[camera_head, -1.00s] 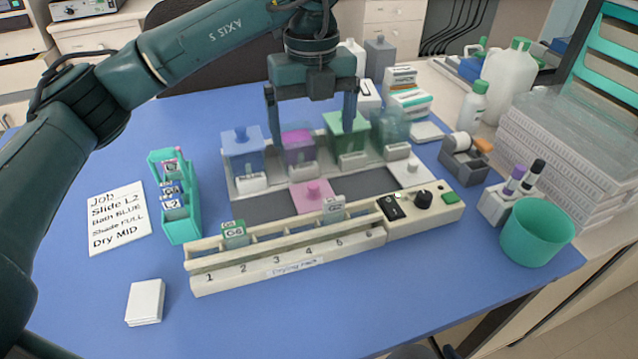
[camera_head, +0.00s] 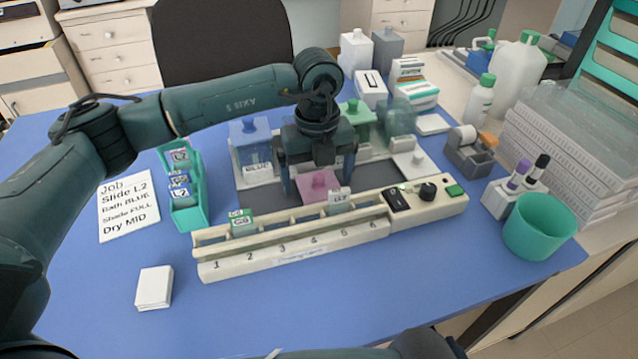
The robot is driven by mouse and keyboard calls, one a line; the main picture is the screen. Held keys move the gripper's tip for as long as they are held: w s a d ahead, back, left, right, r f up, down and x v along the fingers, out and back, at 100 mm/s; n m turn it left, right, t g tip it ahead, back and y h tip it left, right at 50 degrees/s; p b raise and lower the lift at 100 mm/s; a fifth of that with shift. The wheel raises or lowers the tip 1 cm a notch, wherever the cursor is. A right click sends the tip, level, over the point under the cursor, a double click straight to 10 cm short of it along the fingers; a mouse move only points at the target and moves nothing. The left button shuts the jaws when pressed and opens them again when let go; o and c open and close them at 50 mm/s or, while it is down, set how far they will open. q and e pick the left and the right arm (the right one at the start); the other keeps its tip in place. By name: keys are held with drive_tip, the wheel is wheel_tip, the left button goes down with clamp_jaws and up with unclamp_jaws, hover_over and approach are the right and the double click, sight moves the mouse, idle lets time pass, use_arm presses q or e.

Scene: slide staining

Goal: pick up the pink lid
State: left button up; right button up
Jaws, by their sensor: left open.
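The pink lid (camera_head: 318,186) is a flat square with a small knob. It lies on the dark strip in front of the staining jars, just behind the drying rack (camera_head: 300,245). My left gripper (camera_head: 316,186) is open and points down over the lid, with one finger to the left of it and one to the right. I cannot tell whether the fingers touch the lid. The gripper body hides the pink jar behind it. My right gripper is not in view.
A blue jar (camera_head: 251,142) and a green jar (camera_head: 356,118) stand close behind the gripper. A white lid (camera_head: 412,164) lies to the right. The rack holds two slides at its back edge. A green slide holder (camera_head: 187,200) stands left; a teal cup (camera_head: 540,226) stands right.

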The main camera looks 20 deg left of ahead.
use_arm(q)
drive_tip(key=shift+c, duration=0.4)
drive_tip(key=c, duration=1)
